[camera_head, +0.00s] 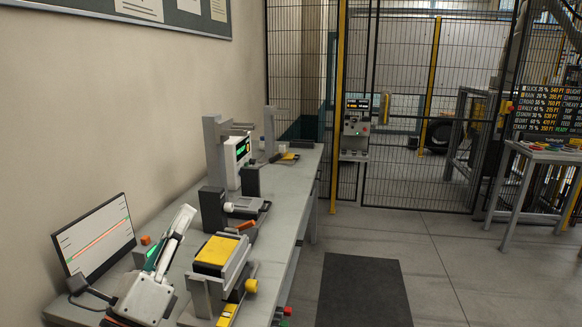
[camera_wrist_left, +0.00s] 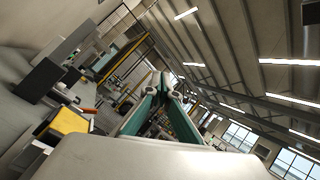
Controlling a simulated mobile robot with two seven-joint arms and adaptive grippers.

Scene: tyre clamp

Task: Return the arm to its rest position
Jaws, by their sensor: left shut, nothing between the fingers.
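My left gripper (camera_head: 184,217) is at the lower left of the head view, over the near end of the workbench. Its white body is low and its fingers point up and away, in front of the wall. The fingers are together with nothing between them. In the left wrist view its teal-lined fingers (camera_wrist_left: 160,82) meet at their tips. A clamp fixture (camera_head: 201,290) with a yellow-topped block (camera_head: 215,252) stands just right of the gripper, apart from its fingers. The yellow top also shows in the left wrist view (camera_wrist_left: 68,121). My right gripper is not in view.
A tilted screen (camera_head: 95,238) stands left of the gripper against the wall. Along the workbench (camera_head: 287,198) stand several grey devices, one with a green display (camera_head: 242,148). A dark mat (camera_head: 363,290) lies on open floor at right. A mesh fence (camera_head: 410,110) closes the back.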

